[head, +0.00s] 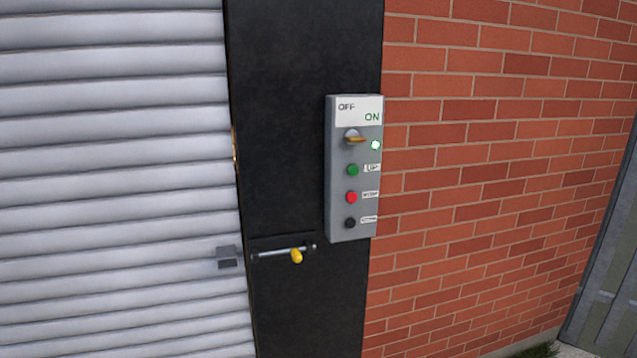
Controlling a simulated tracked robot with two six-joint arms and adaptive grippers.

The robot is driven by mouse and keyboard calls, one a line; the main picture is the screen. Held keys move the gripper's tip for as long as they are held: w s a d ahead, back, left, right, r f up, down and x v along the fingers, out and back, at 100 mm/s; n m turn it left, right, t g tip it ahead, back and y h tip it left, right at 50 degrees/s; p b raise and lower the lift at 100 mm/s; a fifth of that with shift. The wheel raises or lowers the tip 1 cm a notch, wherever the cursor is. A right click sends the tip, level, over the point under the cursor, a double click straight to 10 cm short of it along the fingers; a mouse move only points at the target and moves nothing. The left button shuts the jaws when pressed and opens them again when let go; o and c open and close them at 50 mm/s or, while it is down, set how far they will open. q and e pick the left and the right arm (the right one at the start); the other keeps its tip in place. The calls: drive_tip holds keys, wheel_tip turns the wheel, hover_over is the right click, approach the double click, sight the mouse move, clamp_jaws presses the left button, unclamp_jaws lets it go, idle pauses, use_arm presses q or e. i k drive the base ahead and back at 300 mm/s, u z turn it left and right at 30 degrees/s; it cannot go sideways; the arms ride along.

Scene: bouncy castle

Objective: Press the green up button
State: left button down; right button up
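The green up button (352,170) is on a grey control box (338,215), with an "UP" label to its right. The box is fixed upright on a black door post at the edge of the brick wall. Above the button is a switch knob (354,137) under "OFF" and "ON" labels, with a lit whitish-green lamp (375,145) beside it. Below are a red button (351,197) and a black button (350,223), their labels too small to read surely. Neither of my grippers is in view.
A grey roller shutter (110,150) fills the left. A bolt with a yellow knob (297,256) sticks out of the black post (290,120) below the box. A brick wall (480,160) and a grey panel (605,290) are at right. Nothing blocks the view of the box.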

sight(352, 170)
drive_tip(key=z, duration=0.2)
drive_tip(key=i, duration=0.75)
drive_tip(key=u, duration=0.25)
drive_tip(key=k, duration=0.85)
drive_tip(key=z, duration=0.3)
drive_tip(key=i, duration=0.9)
drive_tip(key=u, duration=0.95)
